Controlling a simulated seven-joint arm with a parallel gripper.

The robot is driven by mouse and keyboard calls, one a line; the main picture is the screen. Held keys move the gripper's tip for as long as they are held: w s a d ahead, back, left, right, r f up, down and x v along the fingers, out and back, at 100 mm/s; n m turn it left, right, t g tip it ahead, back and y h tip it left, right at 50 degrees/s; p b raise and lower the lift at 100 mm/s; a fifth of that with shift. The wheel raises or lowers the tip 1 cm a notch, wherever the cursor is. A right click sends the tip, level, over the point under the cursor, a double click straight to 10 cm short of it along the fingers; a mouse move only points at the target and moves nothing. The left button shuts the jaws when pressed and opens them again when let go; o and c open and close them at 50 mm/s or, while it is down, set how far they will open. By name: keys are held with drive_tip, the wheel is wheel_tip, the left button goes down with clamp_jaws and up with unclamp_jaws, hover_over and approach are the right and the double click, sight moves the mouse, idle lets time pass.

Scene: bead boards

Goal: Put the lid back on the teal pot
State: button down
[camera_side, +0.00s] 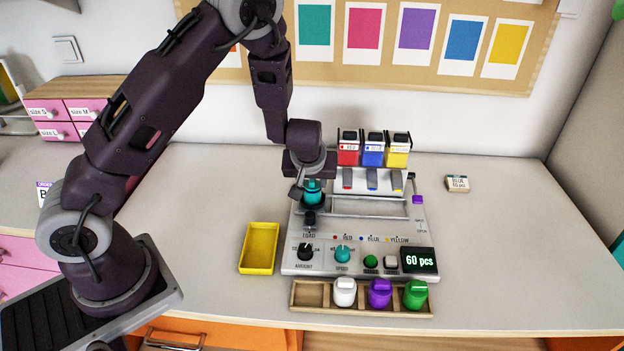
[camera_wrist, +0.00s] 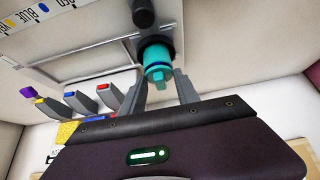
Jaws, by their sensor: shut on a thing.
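The teal pot (camera_side: 313,200) stands in the dark round holder at the left end of the grey machine, mostly hidden by my gripper in the side view. In the wrist view the pot (camera_wrist: 154,51) is upright beyond the fingertips. The teal lid (camera_wrist: 159,73), with a small grip bar, is in line with the pot, a dark blue band between them. My gripper (camera_wrist: 160,85) is shut on the lid, one finger on each side. I cannot tell whether the lid is fully seated.
The grey machine (camera_side: 350,264) has knobs, buttons and a display reading 60 pcs. A yellow tray (camera_side: 259,226) lies left of it. A wooden rack (camera_side: 310,307) in front holds white, purple and green pots. Red, blue and yellow bins (camera_side: 372,155) stand behind. The right table is mostly clear.

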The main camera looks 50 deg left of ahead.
drive_tip(key=c, duration=0.8)
unclamp_jaws()
drive_tip(key=shift+o, duration=0.4)
drive_tip(key=o, duration=0.4)
drive_tip(key=shift+r, duration=0.1)
drive_tip(key=shift+r, duration=3.45)
clamp_jaws()
